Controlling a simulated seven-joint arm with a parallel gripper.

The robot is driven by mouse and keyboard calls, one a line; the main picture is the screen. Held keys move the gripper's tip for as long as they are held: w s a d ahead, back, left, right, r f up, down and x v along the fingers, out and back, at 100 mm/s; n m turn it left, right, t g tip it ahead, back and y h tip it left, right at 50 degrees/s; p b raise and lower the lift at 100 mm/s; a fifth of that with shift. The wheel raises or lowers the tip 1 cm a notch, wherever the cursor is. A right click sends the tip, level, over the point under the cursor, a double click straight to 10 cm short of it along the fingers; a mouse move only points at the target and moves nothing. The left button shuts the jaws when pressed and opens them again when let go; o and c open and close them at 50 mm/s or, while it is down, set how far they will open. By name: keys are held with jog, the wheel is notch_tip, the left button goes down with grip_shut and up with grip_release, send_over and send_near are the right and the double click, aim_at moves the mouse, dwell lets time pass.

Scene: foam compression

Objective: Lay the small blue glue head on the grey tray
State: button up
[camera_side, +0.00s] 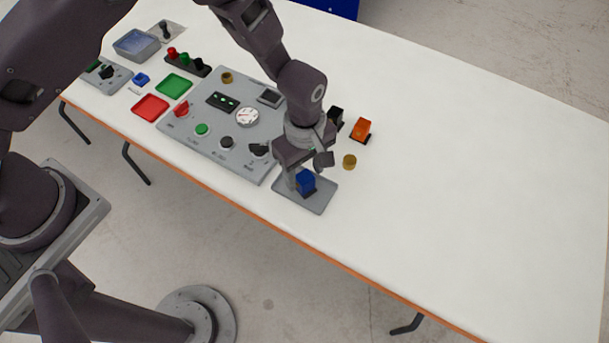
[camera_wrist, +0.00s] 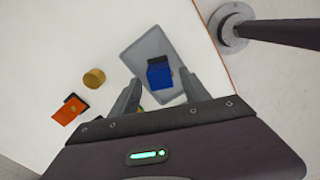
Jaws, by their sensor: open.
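The small blue glue head (camera_side: 306,181) sits on the grey tray (camera_side: 318,202) near the table's front edge. In the wrist view the blue glue head (camera_wrist: 159,73) rests on the grey tray (camera_wrist: 139,52), with a dark part at its far end. My gripper (camera_side: 304,180) is low over the tray. In the wrist view my gripper (camera_wrist: 160,88) is open, with one finger on each side of the glue head and a visible gap to the left finger. The right finger is close to it; I cannot tell whether they touch.
An orange block with a black base (camera_side: 361,130) and a brass cylinder (camera_side: 349,161) stand just beyond the tray. A grey control panel (camera_side: 200,115) with knobs and a gauge lies to the left. The table's right side (camera_side: 480,180) is clear.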

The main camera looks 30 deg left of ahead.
notch_tip(320, 180, up, 10)
notch_tip(320, 180, up, 10)
jog(key=f+m+h, duration=0.1)
jog(key=m, duration=0.1)
send_over(304, 176)
jog(key=a, duration=0.4)
jog(key=s+a+r+m+t, duration=0.2)
jog(key=s+a+r+m, duration=0.35)
jog(key=a+r, duration=0.4)
jog(key=s+a+r+m+t, duration=0.1)
jog(key=s+a+r+m, duration=0.1)
jog(key=s, duration=0.5)
jog(key=s+a+r+m+t+y, duration=0.1)
jog(key=s+a+r+m+t, duration=0.1)
jog(key=s, duration=0.5)
jog(key=a+r+m, duration=0.1)
jog(key=a+m, duration=0.1)
jog(key=a, duration=0.1)
jog(key=shift+s+a+t, duration=0.15)
jog(key=shift+s+t, duration=0.05)
jog(key=shift+t, duration=0.1)
